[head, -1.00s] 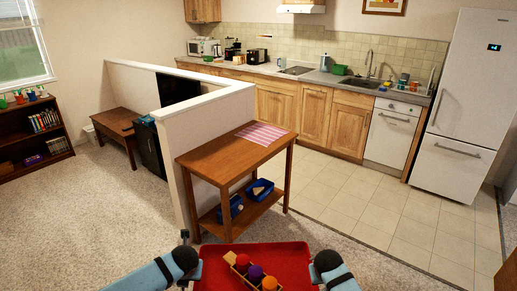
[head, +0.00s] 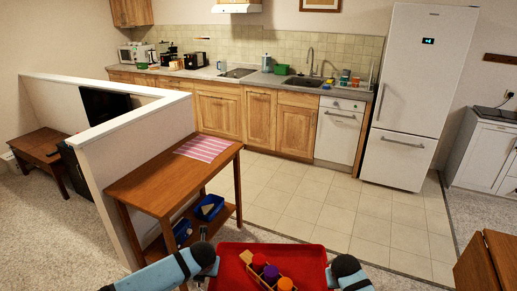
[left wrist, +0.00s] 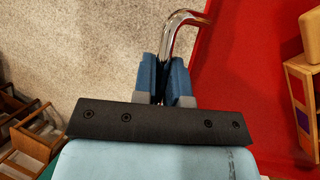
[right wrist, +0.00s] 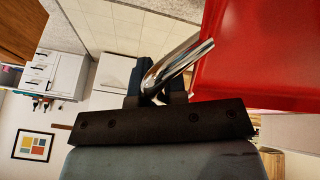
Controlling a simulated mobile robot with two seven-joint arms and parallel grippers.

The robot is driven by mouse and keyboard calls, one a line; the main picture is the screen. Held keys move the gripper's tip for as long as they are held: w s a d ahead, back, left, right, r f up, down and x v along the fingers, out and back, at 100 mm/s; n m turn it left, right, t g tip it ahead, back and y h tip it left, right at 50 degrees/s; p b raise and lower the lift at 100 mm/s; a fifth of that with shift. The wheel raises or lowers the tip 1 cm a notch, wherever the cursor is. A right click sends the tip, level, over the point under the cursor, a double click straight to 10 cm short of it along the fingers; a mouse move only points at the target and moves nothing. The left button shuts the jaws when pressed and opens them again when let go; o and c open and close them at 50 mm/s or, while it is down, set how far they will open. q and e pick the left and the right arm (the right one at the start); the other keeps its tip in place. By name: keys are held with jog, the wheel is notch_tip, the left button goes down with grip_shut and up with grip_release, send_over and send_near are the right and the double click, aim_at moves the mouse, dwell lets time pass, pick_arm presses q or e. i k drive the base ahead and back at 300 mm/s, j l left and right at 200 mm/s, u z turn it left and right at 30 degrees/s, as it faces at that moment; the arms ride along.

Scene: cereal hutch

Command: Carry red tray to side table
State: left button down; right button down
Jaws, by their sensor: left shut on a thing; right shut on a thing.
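The red tray (head: 312,260) is at the bottom of the head view, held in front of me above the floor. It carries a wooden holder (head: 257,272) with red, purple and orange round pieces. My left gripper (left wrist: 167,78) is shut on the tray's left chrome handle (left wrist: 176,25). My right gripper (right wrist: 157,90) is shut on the right chrome handle (right wrist: 182,62). A wooden two-level table (head: 150,185) stands ahead and left of the tray, with a pink striped mat (head: 203,148) on top. I cannot tell if this or the low brown table (head: 38,146) at far left is the side table.
A white half-wall (head: 120,155) runs behind the two-level table. Blue bins (head: 209,207) sit on its lower shelf. Tiled floor (head: 320,200) is clear up to the counter and fridge (head: 415,100). A wooden piece of furniture (head: 480,265) stands at lower right.

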aim_at(163, 177)
jog(key=i+z, duration=0.2)
jog(key=i, duration=0.55)
jog(key=i+u, duration=0.2)
jog(key=i, duration=0.6)
jog(key=i+l+u, duration=0.2)
jog(key=i, duration=0.55)
jog(key=i+u, duration=0.3)
jog(key=i, duration=0.45)
jog(key=i+u, duration=0.4)
jog(key=u, duration=1.3)
